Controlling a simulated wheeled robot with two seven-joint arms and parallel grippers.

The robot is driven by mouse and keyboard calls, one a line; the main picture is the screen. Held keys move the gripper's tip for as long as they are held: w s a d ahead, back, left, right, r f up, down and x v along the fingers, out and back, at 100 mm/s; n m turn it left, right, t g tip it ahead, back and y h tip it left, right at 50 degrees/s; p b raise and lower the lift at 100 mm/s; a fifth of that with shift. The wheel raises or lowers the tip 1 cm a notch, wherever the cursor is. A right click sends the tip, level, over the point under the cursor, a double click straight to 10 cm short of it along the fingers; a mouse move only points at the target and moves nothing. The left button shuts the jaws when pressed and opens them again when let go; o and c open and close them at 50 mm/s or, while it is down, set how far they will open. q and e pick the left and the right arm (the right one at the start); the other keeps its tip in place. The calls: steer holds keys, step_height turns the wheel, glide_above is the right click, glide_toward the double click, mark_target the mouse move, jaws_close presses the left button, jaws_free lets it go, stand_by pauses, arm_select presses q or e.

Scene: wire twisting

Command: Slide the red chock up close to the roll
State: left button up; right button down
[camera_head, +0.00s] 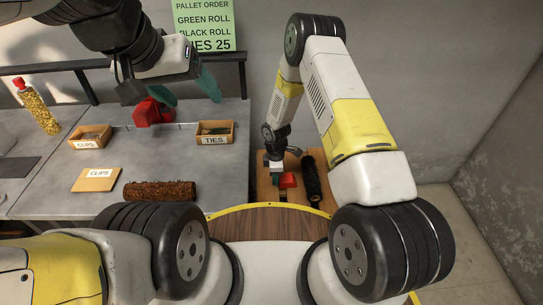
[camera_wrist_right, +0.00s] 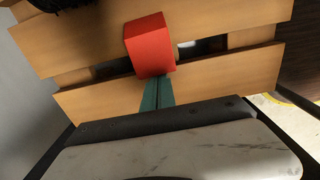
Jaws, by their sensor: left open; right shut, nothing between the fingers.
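The red chock (camera_head: 287,181) sits on the wooden pallet (camera_head: 266,190), beside the black roll (camera_head: 311,178), with a small gap in the head view. In the right wrist view the chock (camera_wrist_right: 149,45) lies across the slats and a dark edge, likely the roll (camera_wrist_right: 58,5), shows at the top left. My right gripper (camera_head: 275,165) is shut and empty; its green fingertips (camera_wrist_right: 157,78) are right at the chock's near face, seemingly touching it. My left gripper (camera_head: 192,99) is open above the grey table, near a red object there.
The grey table (camera_head: 100,145) holds the red object (camera_head: 152,112), a clips tray (camera_head: 91,137), a ties tray (camera_head: 215,132), a clips board (camera_head: 96,180), a brown roll (camera_head: 160,190) and a bottle (camera_head: 36,106). A green order sign (camera_head: 204,25) hangs behind.

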mark_target(284, 178)
steer(key=d, duration=0.3)
steer(key=shift+d, duration=0.2)
stand_by(0.3)
